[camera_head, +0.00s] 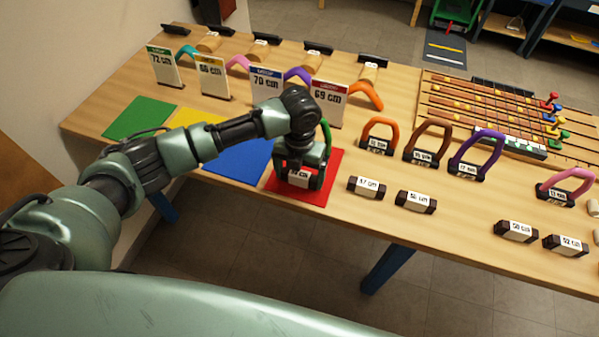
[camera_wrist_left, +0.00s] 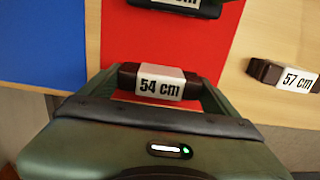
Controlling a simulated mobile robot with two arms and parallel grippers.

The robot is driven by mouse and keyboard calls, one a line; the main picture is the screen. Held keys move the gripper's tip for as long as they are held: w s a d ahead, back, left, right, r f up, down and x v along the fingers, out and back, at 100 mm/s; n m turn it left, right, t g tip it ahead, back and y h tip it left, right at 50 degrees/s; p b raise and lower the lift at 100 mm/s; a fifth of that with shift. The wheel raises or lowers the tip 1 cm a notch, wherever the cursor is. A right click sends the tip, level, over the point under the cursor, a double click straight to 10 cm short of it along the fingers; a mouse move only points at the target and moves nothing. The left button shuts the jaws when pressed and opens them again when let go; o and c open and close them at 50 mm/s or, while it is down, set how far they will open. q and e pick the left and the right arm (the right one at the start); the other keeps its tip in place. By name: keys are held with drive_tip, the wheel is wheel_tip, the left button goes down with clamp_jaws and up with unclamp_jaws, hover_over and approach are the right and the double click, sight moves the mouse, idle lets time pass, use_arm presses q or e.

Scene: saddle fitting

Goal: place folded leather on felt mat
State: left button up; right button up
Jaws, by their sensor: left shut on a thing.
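My left gripper (camera_head: 300,178) is over the red felt mat (camera_head: 318,198) near the table's front edge. It is shut on a folded leather piece with dark ends and a white band reading "54 cm" (camera_wrist_left: 161,83). In the left wrist view the leather lies across between the two fingers (camera_wrist_left: 160,92), with the red mat (camera_wrist_left: 150,45) behind it. I cannot tell whether the leather touches the mat. A dark piece with a white label (camera_wrist_left: 182,3) is on the red mat's far part. A green arch (camera_head: 326,137) shows behind my gripper. My right gripper is not in view.
Blue (camera_head: 240,160), yellow (camera_head: 196,117) and green (camera_head: 140,118) mats lie to the left. Upright size cards stand behind the mats. Labelled folded pieces, such as "57 cm" (camera_head: 366,187), and coloured arches (camera_head: 380,136) stand to the right.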

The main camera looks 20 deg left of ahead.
sight(300, 174)
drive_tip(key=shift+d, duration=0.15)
use_arm(q)
drive_tip(key=o, duration=1.2)
drive_tip(key=shift+f, duration=0.1)
drive_tip(key=shift+o, duration=0.2)
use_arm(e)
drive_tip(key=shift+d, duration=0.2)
use_arm(q)
wheel_tip(300, 174, up, 12)
drive_tip(key=b, duration=0.2)
drive_tip(key=shift+r, duration=0.2)
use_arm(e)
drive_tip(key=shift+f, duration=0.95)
